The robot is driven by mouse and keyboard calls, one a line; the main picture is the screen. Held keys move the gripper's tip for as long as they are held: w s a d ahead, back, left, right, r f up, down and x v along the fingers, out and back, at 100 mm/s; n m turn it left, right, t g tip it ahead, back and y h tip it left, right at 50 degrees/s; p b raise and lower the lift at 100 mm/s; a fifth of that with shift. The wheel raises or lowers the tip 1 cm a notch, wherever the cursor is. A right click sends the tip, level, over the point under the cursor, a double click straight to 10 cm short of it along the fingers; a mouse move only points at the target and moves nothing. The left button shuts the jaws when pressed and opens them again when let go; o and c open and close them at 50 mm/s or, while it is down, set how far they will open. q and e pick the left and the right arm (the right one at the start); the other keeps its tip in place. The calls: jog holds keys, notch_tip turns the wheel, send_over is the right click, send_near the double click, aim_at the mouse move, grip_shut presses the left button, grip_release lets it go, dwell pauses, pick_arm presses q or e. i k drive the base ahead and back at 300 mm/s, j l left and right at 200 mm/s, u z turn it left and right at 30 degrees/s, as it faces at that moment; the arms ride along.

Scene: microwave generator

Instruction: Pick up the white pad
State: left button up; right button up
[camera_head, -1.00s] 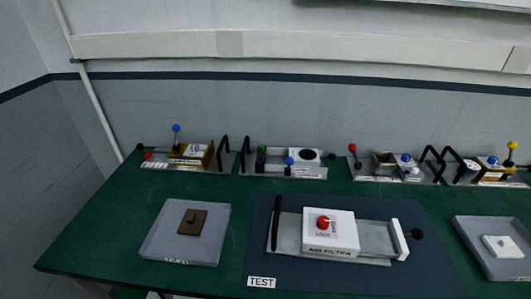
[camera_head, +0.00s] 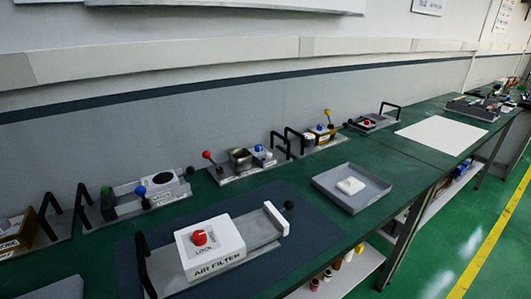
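A small white pad (camera_head: 350,186) lies flat inside a shallow grey tray (camera_head: 375,198) on the green table, right of the middle of the head view. Neither of my grippers shows in this view, and nothing touches the pad.
The air filter fixture (camera_head: 209,247), with a red knob and black handle, sits on a dark blue mat (camera_head: 268,205) left of the tray. Several small fixtures line the table's back. A large white sheet (camera_head: 440,134) lies on the table farther right. Green floor is open beyond the front edge.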

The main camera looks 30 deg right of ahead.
aim_at(351, 186)
jog(key=z, duration=1.75)
jog(key=i+l+u, duration=0.2)
jog(key=l, duration=0.2)
jog(key=i+l+u, duration=0.15)
jog(key=i+l, duration=0.15)
jog(key=l, duration=0.15)
jog(key=i+l+u, duration=0.2)
jog(key=l, duration=0.25)
jog(key=i+l+u, duration=0.2)
jog(key=l, duration=0.3)
jog(key=i+l+u, duration=0.2)
jog(key=l, duration=0.3)
jog(key=l+u, duration=0.15)
jog(key=l, duration=0.35)
jog(key=l+u, duration=0.2)
jog(key=l, duration=0.35)
jog(key=i, duration=0.05)
